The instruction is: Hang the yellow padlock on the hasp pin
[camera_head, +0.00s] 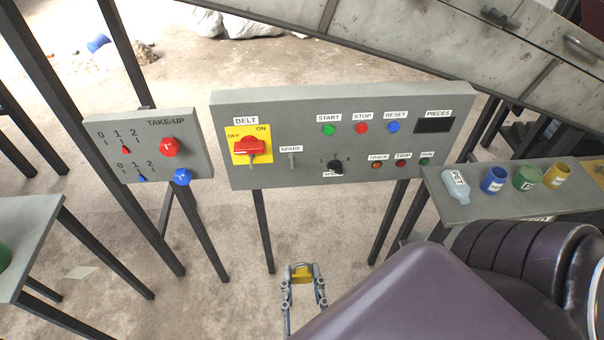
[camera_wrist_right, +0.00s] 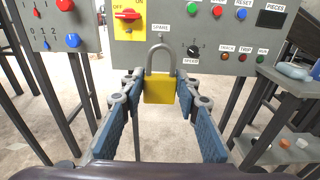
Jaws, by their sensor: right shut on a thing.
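The yellow padlock (camera_head: 303,272) is between the fingertips of my right gripper (camera_head: 303,280), low in front of the grey control panel. In the right wrist view the padlock (camera_wrist_right: 159,92) is upright with its grey shackle upward, and the fingers of my right gripper (camera_wrist_right: 160,84) are shut on its sides. A short pin (camera_head: 253,160) sticks out below the red BELT switch (camera_head: 249,146) on its yellow plate. A similar pin (camera_head: 292,162) is under the SPARE label. The padlock is apart from both pins. My left gripper is not in view.
The panel (camera_head: 225,110) also carries coloured buttons, a black speed knob (camera_head: 336,167) and lamps. A TAKE-UP box (camera_head: 195,130) stands to its left. A shelf (camera_head: 500,212) with a bottle and coloured cups is at the right. Dark posts support these; the floor between them is clear.

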